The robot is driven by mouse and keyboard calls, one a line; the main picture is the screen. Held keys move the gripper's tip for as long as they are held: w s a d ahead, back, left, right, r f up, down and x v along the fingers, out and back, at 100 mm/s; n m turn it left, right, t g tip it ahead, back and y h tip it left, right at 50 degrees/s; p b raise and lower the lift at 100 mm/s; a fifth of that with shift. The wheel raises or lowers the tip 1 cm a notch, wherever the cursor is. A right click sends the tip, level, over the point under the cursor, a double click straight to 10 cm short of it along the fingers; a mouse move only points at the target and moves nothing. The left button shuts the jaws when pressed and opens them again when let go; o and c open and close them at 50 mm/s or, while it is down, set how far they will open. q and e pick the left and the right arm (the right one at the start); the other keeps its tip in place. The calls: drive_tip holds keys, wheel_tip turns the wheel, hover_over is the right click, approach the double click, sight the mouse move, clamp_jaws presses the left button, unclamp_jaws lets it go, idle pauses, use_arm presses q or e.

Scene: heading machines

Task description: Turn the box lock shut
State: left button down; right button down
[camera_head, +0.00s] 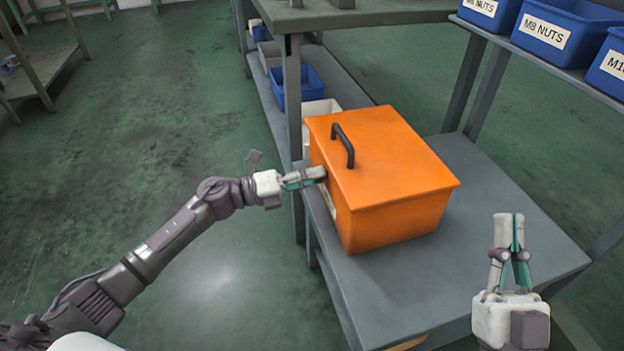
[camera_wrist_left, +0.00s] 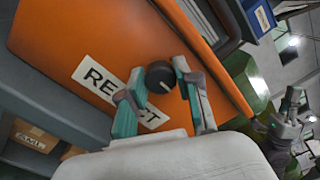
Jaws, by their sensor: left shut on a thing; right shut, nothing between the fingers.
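The orange box (camera_head: 385,175) stands on the grey lower shelf with its lid down and a black handle (camera_head: 343,146) on top. Its lock, a round black knob (camera_wrist_left: 160,76) with a pale mark, is on the side with a white label reading partly "RE...CT" (camera_wrist_left: 97,80). My left gripper (camera_head: 321,173) reaches that side from the left. In the left wrist view its fingers (camera_wrist_left: 158,70) are shut on the knob, one on each side. The head view hides the knob. My right gripper (camera_head: 509,217) is shut and empty, to the right of the box.
The grey shelf (camera_head: 490,205) is bare to the right of the box. Blue nut bins (camera_head: 560,30) stand on a rack at the upper right. A grey bench (camera_head: 365,14) with bins below is behind. Green floor is open at left.

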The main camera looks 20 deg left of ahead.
use_arm(q)
drive_tip(key=shift+f, duration=0.1)
idle(0.4)
drive_tip(key=c, duration=0.8)
unclamp_jaws()
drive_tip(key=shift+s+a, duration=0.1)
drive_tip(key=shift+a, duration=0.05)
drive_tip(key=v, duration=1.1)
drive_tip(key=shift+s+a, duration=0.3)
